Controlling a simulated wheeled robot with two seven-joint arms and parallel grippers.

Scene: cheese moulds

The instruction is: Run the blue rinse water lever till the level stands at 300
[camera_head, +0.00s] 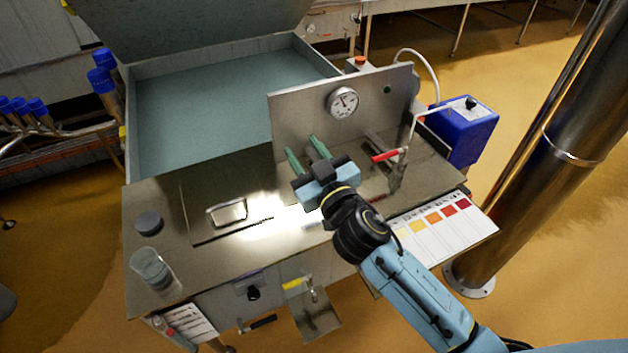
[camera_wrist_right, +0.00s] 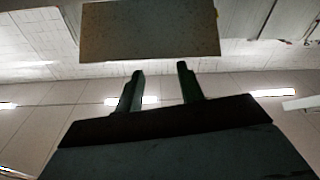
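My right gripper (camera_head: 302,145) is over the steel worktop, in front of the upright panel. Its two green fingers are apart with nothing visible between them. In the right wrist view the fingers (camera_wrist_right: 160,70) are also apart and empty. I cannot make out a blue lever; my gripper and arm hide part of the worktop. A red-handled lever (camera_head: 385,156) sits to the right of my gripper, apart from it. A clear cylindrical vessel (camera_head: 157,272) stands at the worktop's front left; its level is too small to read. My left gripper is not in view.
The steel panel (camera_head: 290,115) carries a round dial (camera_head: 342,102). A large open basin (camera_head: 140,140) lies behind. A blue canister (camera_head: 468,135) stands right, a colour chart (camera_head: 485,222) at the front right edge. A dark round puck (camera_head: 149,223) lies left.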

